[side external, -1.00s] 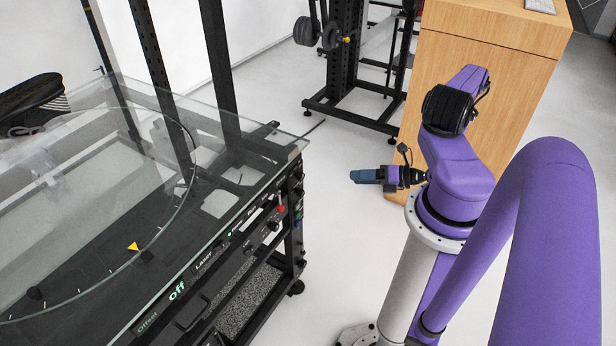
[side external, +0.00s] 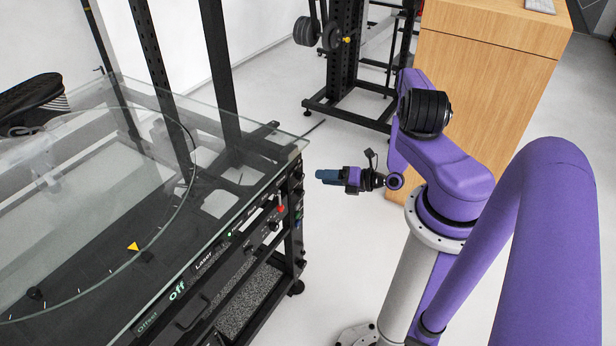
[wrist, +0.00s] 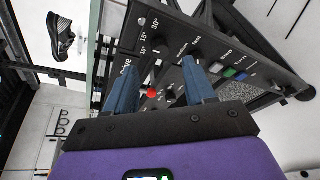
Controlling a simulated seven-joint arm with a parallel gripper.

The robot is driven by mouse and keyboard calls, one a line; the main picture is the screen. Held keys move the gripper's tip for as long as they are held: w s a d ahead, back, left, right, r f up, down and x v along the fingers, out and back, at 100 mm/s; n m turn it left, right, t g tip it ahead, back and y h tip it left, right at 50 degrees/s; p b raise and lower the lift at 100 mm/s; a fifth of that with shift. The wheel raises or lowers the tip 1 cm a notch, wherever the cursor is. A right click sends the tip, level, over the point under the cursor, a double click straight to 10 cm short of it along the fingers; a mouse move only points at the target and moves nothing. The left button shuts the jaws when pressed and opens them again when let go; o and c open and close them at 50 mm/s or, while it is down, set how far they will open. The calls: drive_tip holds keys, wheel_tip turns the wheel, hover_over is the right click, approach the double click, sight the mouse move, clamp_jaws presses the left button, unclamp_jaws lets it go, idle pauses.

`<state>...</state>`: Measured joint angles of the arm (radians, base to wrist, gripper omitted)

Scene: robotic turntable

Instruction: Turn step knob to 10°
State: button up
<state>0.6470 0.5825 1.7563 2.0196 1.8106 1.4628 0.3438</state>
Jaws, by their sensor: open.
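The control panel (wrist: 235,60) fills the upper middle of the wrist view. The step knob (wrist: 157,50) is a small dark knob beside the marks 10°, 15° and 30°; its exact setting is too small to read. My gripper (wrist: 159,63) has its two blue fingers apart with nothing between them, and the knob shows between and just beyond the fingertips. In the side external view my gripper (side external: 318,176) points left toward the panel front (side external: 245,235), with a clear gap between them. The knob cannot be told apart from other controls there.
A red button (wrist: 152,93) sits on the panel near the knob, with green and blue buttons (wrist: 233,73) to the right. The turntable's glass top (side external: 230,120) overhangs above the panel. A wooden cabinet (side external: 490,100) stands behind my arm. The floor between is free.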

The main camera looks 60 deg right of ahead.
sight(303, 176)
drive_tip(key=x, duration=0.6)
drive_tip(key=shift+w, duration=0.3)
clamp_jaws()
